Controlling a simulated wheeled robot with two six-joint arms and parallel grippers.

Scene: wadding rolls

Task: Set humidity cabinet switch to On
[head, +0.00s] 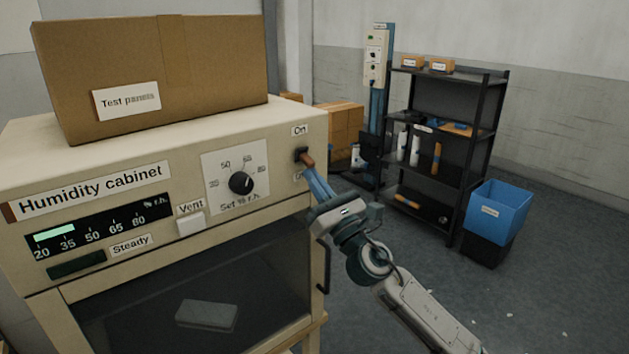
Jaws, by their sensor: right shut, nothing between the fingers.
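The cream humidity cabinet (95,193) fills the left of the head view. Its small dark switch (300,153) is at the upper right of the front panel, under the "On" label (300,130). A second label (298,176) below the switch is mostly hidden. My right gripper (306,161) is shut and empty, with its fingertips right at the switch, over its lower part. I cannot tell whether they touch, or which way the lever is set. My left gripper is out of view.
A "Test panels" carton (205,75) sits on the cabinet. The panel also has a humidity dial (241,183) and a Vent button (191,223). The cabinet door handle (323,260) is near my right arm. A black shelf (445,95) and blue bin (495,212) stand behind, right.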

